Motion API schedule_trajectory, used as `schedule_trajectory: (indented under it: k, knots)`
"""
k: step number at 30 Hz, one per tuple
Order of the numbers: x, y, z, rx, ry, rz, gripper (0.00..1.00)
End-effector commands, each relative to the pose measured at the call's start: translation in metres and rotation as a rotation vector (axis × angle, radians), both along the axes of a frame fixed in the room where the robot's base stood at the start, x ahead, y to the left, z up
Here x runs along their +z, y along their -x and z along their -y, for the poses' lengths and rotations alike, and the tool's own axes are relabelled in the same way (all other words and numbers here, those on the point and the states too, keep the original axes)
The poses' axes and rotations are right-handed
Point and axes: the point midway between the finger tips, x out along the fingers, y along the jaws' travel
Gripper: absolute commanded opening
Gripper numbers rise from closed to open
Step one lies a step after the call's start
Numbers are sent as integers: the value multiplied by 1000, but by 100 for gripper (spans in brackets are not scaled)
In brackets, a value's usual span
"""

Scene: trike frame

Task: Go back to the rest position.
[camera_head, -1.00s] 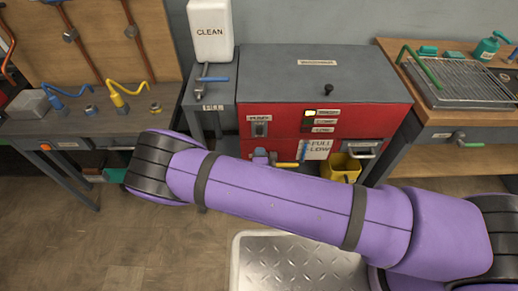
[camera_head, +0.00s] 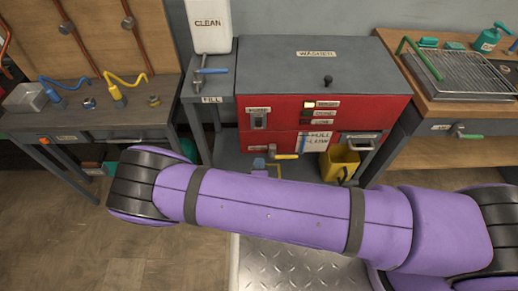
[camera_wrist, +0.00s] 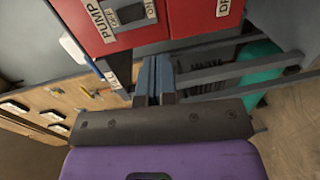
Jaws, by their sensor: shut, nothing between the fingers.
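My gripper (camera_wrist: 154,78) shows in the wrist view with its two grey fingers together and nothing between them. It is near the front of the red washer (camera_wrist: 125,20), below a label reading PUMP. In the head view my purple arm crosses the lower half of the picture, and my gripper is hidden there.
A yellow bucket (camera_head: 340,162) stands at the washer's lower right. A white CLEAN jug (camera_head: 208,28) is on the side stand. A left bench (camera_head: 95,122) carries blue and yellow tools. A right bench (camera_head: 440,112) holds a wire rack. A metal plate (camera_head: 290,262) lies on the floor.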

Motion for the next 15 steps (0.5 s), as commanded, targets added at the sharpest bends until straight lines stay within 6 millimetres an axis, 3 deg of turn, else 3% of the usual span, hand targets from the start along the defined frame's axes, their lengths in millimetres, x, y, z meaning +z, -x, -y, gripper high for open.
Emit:
schedule_trajectory:
  k: [8, 15]
  knots:
    - [2, -1, -1, -5, -8, -6, 0]
    - [25, -21, -10, -100, -153, -128, 0]
